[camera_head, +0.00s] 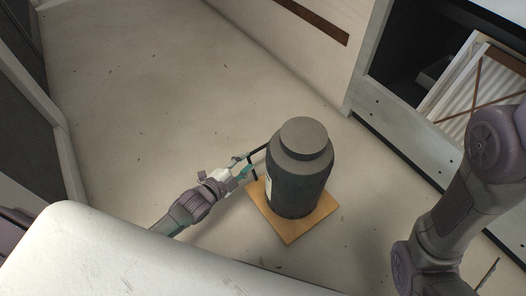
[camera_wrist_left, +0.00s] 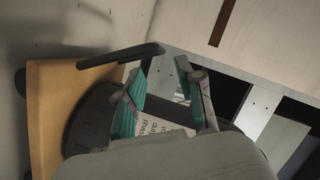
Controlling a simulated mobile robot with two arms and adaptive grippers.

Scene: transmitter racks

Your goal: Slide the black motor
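The black motor (camera_head: 298,180) is a dark upright cylinder with a stepped grey top. It stands on a square wooden board (camera_head: 289,233) on the floor. My left gripper (camera_head: 260,161) is at the motor's left side, with its fingers spread apart near the motor's wall; I cannot tell if they touch it. In the left wrist view the open fingers (camera_wrist_left: 165,75) show in front of the dark motor (camera_wrist_left: 92,116), which has a white printed label (camera_wrist_left: 155,128). The wooden board (camera_wrist_left: 47,105) shows at left there. My right gripper does not clearly show.
An open cabinet (camera_head: 405,45) with a striped panel (camera_head: 475,85) stands at the upper right. A pale wall panel (camera_head: 300,60) is behind the motor. The floor (camera_head: 130,90) to the left and behind is clear. My right arm is at the right.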

